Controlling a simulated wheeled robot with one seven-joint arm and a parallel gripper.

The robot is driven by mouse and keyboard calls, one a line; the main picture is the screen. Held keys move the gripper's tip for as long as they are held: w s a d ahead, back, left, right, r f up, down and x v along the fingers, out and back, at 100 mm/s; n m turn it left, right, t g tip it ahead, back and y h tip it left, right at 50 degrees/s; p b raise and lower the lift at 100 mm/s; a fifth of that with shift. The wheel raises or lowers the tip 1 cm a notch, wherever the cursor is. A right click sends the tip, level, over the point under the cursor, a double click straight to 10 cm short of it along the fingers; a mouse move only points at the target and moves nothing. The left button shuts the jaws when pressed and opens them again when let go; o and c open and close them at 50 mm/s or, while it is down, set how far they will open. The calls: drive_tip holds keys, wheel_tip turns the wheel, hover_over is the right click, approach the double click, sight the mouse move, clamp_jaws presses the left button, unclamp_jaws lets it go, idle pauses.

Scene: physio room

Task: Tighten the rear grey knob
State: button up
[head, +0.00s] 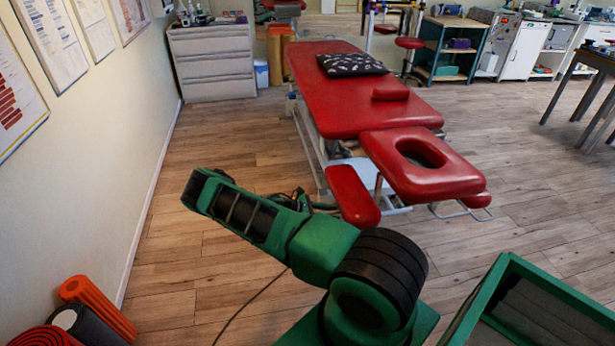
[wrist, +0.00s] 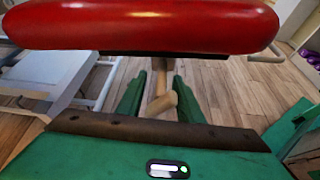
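The red treatment table (head: 350,100) stands in the middle of the head view, with its headrest and red side pads toward me. In the wrist view a red pad (wrist: 150,25) spans the top. Below it, a pale grey-tan knob or peg (wrist: 160,103) with a thin stem shows between the two green fingers of my gripper (wrist: 160,82). The fingers are apart, one on each side of it, with gaps near the tips. I cannot tell whether either finger touches it, or whether it is the rear knob. No knob shows in the head view, where my arm hides the area near the side pad.
The table's pale metal frame (wrist: 60,75) is at the left in the wrist view, close to my gripper. A green crate (head: 490,300) is at the lower right. Foam rolls (head: 97,305) lie by the left wall. Wooden floor (head: 225,140) left of the table is free.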

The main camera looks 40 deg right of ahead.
drive_tip(key=shift+n, duration=0.4)
drive_tip(key=v, duration=1.1)
drive_tip(key=s+a+r+m+y, duration=0.2)
drive_tip(key=s+r+m+y, duration=0.1)
drive_tip(key=r, duration=0.9)
drive_tip(key=s+a+r+m+y, duration=0.3)
drive_tip(key=r+m, duration=0.4)
drive_tip(key=r, duration=0.5)
drive_tip(key=shift+s+r+t+y, duration=0.2)
drive_tip(key=shift+r+t+y, duration=0.1)
drive_tip(key=shift+y, duration=0.6)
